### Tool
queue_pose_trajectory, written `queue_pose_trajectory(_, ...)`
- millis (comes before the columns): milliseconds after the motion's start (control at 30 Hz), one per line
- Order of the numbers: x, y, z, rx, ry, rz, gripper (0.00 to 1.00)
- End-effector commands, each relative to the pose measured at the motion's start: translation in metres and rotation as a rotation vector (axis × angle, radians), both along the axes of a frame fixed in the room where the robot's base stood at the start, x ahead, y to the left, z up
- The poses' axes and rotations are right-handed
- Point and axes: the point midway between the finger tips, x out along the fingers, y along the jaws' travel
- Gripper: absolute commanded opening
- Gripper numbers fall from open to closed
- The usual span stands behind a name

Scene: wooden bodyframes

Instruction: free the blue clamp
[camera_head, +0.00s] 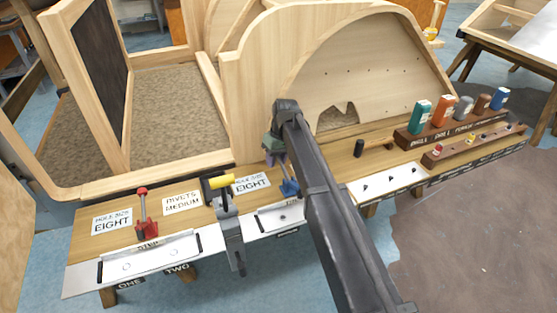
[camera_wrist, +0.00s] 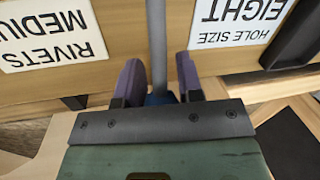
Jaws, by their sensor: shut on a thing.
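The blue clamp (camera_head: 290,187) stands on the front strip of the wooden bench, right of the middle card. My gripper (camera_head: 276,158) reaches down to its upper part. In the wrist view the two purple fingers of my gripper (camera_wrist: 159,85) are on either side of the clamp's grey bar (camera_wrist: 157,40), shut on the clamp. A bit of blue (camera_wrist: 160,99) shows low between the fingers. My arm and gripper hide much of the clamp in the head view, so its jaw's contact with the bench cannot be told.
A red clamp (camera_head: 147,228) and a grey clamp with yellow handle (camera_head: 222,182) stand to the left, the latter close by. Metal plates (camera_head: 145,262) line the bench front. A curved wooden frame (camera_head: 250,90) rises behind. Bottles (camera_head: 443,110) and a hammer (camera_head: 372,146) are at right.

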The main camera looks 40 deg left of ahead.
Motion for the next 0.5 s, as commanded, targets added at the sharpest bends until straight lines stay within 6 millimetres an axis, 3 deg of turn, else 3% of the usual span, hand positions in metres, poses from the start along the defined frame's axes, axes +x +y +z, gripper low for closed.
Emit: queue_pose_trajectory(500,-0.0017,-0.0038,-0.0113,-0.006,0.003,0.001,0.0)
